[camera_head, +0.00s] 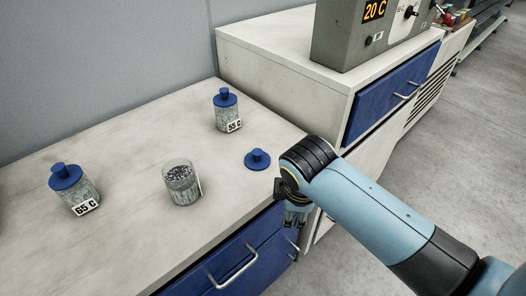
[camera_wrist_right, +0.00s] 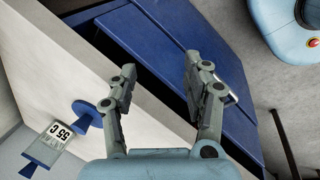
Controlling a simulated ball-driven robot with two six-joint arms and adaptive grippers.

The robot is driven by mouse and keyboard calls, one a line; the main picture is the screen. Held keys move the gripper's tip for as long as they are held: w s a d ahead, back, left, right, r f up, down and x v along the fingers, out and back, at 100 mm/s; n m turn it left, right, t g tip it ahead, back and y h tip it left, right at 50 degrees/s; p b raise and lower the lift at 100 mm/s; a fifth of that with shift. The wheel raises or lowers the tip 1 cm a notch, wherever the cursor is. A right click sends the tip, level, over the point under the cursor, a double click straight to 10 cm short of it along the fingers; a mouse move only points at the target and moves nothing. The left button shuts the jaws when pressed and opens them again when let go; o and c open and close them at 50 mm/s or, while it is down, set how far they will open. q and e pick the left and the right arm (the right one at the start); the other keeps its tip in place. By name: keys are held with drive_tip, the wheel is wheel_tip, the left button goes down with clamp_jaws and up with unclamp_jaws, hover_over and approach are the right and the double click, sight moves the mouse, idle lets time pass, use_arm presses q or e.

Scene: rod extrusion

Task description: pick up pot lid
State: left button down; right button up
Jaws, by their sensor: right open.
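The pot lid (camera_head: 257,160) is a blue disc with a knob, lying on the light worktop near its right edge. It also shows at the left in the right wrist view (camera_wrist_right: 84,113). An open clear pot (camera_head: 181,184) filled with dark granules stands to its left. My right gripper (camera_head: 294,218) points down past the worktop's edge, in front of the blue drawers and right of the lid. In the right wrist view, its fingers (camera_wrist_right: 160,72) are apart with nothing between them. My left gripper is not in view.
A blue-lidded pot labelled 55 C (camera_head: 226,110) stands behind the lid. Another labelled 65 C (camera_head: 74,188) stands at left. A higher cabinet (camera_head: 290,75) carrying a grey control box (camera_head: 350,40) is at the back right. The worktop around the lid is clear.

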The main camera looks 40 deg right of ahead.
drive_tip(key=r, duration=0.2)
drive_tip(key=n+h+p, duration=0.2)
drive_tip(key=n, duration=1.2)
approach(257, 152)
drive_tip(key=f, duration=0.1)
drive_tip(key=d+f, duration=0.1)
drive_tip(key=f, duration=0.1)
drive_tip(key=shift+w+d+g+b, duration=0.3)
drive_tip(key=shift+w+b, duration=0.05)
drive_tip(key=x, duration=0.6)
drive_tip(key=shift+w+a+b, duration=0.2)
drive_tip(key=shift+b, duration=0.15)
clamp_jaws()
